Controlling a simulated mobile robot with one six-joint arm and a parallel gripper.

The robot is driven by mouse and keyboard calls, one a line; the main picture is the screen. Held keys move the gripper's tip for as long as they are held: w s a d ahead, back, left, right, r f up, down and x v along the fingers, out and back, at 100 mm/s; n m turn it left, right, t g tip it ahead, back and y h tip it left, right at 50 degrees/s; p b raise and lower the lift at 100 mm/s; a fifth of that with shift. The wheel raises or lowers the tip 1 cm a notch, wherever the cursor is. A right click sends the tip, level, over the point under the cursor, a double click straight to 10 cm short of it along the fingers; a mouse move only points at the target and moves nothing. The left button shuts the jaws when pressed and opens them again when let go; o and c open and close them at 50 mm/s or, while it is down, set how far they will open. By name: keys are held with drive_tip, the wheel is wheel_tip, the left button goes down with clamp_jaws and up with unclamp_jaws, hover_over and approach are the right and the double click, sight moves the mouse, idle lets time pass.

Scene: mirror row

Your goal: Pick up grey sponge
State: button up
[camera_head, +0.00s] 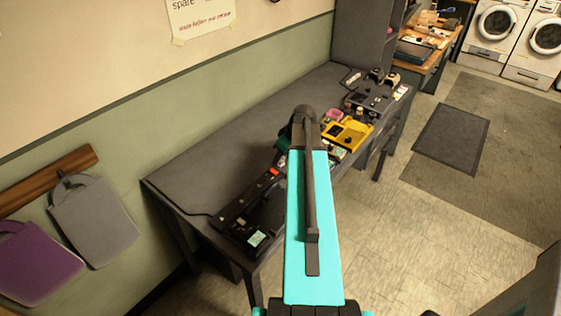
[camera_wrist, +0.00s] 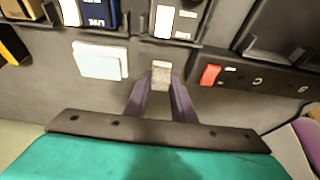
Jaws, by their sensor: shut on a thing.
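In the wrist view, my gripper (camera_wrist: 161,84) has its two dark purple fingers closed on a small light grey block, which looks like the grey sponge (camera_wrist: 161,69). The block sits between the fingertips, just above or on the dark grey table; I cannot tell whether it touches it. In the head view my turquoise arm covers the fingers and the sponge.
A pale square pad (camera_wrist: 100,60) lies left of the fingers. A black tray with a red piece (camera_wrist: 210,75) is at right. The long dark table (camera_head: 215,155) also carries a yellow tray (camera_head: 355,134). Its left part is mostly bare.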

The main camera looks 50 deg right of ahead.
drive_tip(key=shift+r, duration=0.1)
drive_tip(key=shift+r+b, duration=1.1)
drive_tip(key=shift+r, duration=3.8)
drive_tip(key=o, duration=0.4)
drive_tip(key=c, duration=0.3)
drive_tip(key=w+a+r, duration=0.3)
drive_tip(key=w+a, duration=0.2)
drive_tip(key=a, duration=1)
drive_tip(key=w+a+r, duration=0.3)
drive_tip(key=w+a, duration=0.2)
drive_tip(key=a, duration=1)
drive_tip(key=w+a+r+m, duration=0.1)
drive_tip(key=w+a+r, duration=0.2)
drive_tip(key=a, duration=1.3)
drive_tip(key=w, duration=0.3)
drive_tip(key=shift+r, duration=0.2)
